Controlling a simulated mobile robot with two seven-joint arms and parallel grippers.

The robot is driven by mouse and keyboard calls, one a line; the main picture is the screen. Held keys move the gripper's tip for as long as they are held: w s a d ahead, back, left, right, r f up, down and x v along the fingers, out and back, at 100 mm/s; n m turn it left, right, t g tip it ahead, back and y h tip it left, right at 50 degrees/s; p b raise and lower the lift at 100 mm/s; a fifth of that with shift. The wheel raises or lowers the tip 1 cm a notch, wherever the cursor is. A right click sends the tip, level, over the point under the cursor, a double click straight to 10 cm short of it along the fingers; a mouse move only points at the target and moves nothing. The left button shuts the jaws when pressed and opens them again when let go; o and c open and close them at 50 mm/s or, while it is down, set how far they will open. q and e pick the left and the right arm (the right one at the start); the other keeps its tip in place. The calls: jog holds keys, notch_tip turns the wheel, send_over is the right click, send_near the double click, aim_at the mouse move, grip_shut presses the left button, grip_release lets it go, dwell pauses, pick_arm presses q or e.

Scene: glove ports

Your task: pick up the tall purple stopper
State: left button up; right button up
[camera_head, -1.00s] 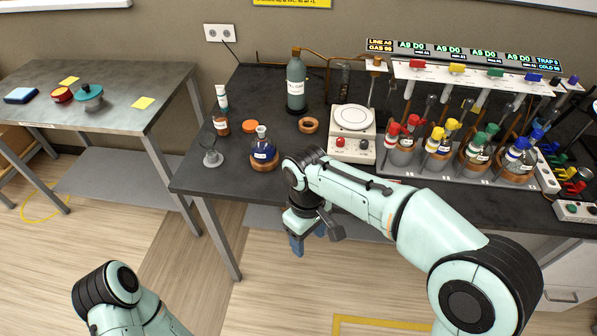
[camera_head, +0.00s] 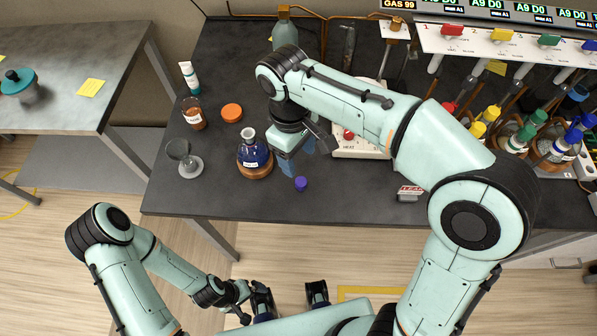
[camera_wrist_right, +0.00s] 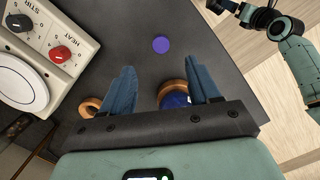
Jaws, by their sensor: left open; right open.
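The purple stopper (camera_head: 301,184) stands on the dark bench near its front edge. In the right wrist view the stopper (camera_wrist_right: 161,45) shows as a round purple top, apart from the fingers; its height is hard to judge. My right gripper (camera_head: 298,160) is open and empty, above the bench just behind the stopper in the head view. Its two blue fingers (camera_wrist_right: 161,76) point toward the bench, with the stopper beyond the gap between their tips. My left gripper (camera_head: 262,298) is low in front of the bench, away from the stopper and partly obscured.
A flask of dark blue liquid (camera_head: 254,152) sits on a wooden ring left of the stopper. A hotplate (camera_head: 362,148) is behind to the right. An orange lid (camera_head: 231,112), an amber jar (camera_head: 194,115) and a glass piece (camera_head: 188,160) stand further left.

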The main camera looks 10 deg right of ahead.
send_over(301, 181)
notch_tip(301, 181, down, 5)
jog(key=shift+s+a+f+b, duration=0.1)
jog(key=shift+b, duration=0.3)
jog(key=shift+f+b, duration=0.4)
jog(key=shift+f, duration=2.65)
pick_arm(q)
jog(key=shift+s+f, duration=0.3)
jog(key=shift+f, duration=0.2)
jog(key=shift+s+f, duration=0.25)
jog(key=shift+f, duration=0.25)
pick_arm(e)
jog(key=c, duration=1.1)
